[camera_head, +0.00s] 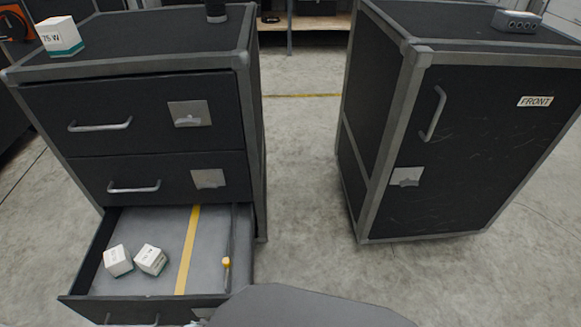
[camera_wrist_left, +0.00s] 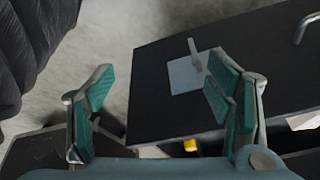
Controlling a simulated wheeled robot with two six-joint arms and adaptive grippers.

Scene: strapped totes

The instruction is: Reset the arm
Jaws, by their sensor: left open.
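My left gripper (camera_wrist_left: 160,78) shows in the left wrist view with its two teal-padded fingers spread apart and nothing between them. Beyond the fingers is a black drawer front with a grey latch plate (camera_wrist_left: 184,76). In the head view I cannot make out the left gripper. My right gripper is in neither view.
A black drawer cabinet (camera_head: 98,170) stands at left, its bottom drawer (camera_head: 150,275) pulled out. Two white boxes (camera_head: 118,261) (camera_head: 150,259) and a yellow-tipped tool (camera_head: 226,263) lie inside. A "75 W" box (camera_head: 59,37) sits on top. A "FRONT" cabinet (camera_head: 480,140) stands right; floor between is clear.

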